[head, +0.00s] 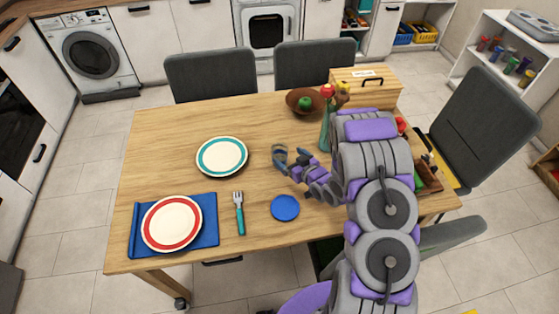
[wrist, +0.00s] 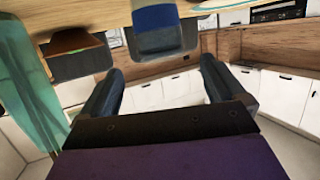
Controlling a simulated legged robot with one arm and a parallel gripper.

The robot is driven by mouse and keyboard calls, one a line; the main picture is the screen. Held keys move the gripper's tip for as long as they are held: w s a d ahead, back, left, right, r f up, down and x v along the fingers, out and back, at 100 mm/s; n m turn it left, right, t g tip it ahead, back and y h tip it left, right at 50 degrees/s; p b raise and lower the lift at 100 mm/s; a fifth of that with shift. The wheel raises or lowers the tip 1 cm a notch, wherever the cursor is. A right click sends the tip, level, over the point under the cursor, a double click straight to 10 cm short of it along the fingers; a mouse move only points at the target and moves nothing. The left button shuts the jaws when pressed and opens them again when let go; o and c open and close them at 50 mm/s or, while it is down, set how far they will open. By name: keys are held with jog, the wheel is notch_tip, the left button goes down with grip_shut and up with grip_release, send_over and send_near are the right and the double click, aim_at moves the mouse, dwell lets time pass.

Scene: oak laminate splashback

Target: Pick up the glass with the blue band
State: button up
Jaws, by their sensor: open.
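The glass with the blue band (wrist: 154,18) shows at the top of the wrist view, which looks upside down. It stands on the wooden table, ahead of the space between my fingers and apart from them. In the head view I cannot clearly make out the glass near my fingers. My gripper (head: 291,154) is open above the table, just left of the green vase. Its two fingers also show in the wrist view (wrist: 158,90), with nothing between them.
A green vase with flowers (head: 325,132) stands close right of my gripper. A brown bowl (head: 293,101) and a wooden box (head: 388,84) are behind. Chairs line the far edge.

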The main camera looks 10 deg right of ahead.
aim_at(276, 147)
jog(key=b+x, duration=0.2)
jog(key=x, duration=0.7)
jog(key=shift+w, duration=0.1)
jog(key=shift+c, duration=0.2)
jog(key=c, duration=1.5)
